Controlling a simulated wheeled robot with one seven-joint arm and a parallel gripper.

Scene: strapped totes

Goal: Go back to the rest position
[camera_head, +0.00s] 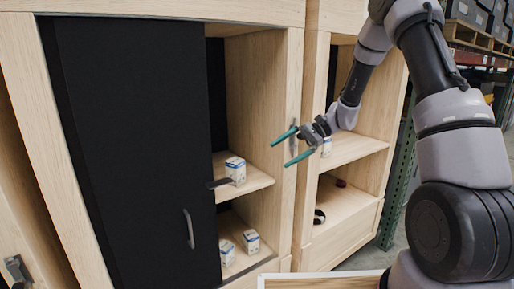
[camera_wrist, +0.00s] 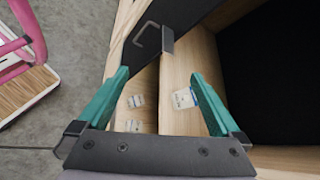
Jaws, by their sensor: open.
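My gripper (camera_head: 292,146) is open and empty, with two teal fingers spread apart. In the head view it hangs in the air in front of the upright between the two wooden cabinet sections, apart from the boxes. In the wrist view the gripper (camera_wrist: 157,100) shows its fingers on either side of the cabinet's inside. My grey and black arm reaches in from the right. A white and blue box (camera_head: 235,170) stands on the middle shelf of the left cabinet; it also shows in the wrist view (camera_wrist: 184,98).
A black door (camera_head: 130,150) with a metal handle (camera_head: 189,228) covers the left cabinet's left part. Two small boxes (camera_head: 227,251) (camera_head: 251,241) stand on its lower shelf. The right cabinet (camera_head: 345,210) is open. A pink-framed item (camera_wrist: 28,35) is on the wrist view's left.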

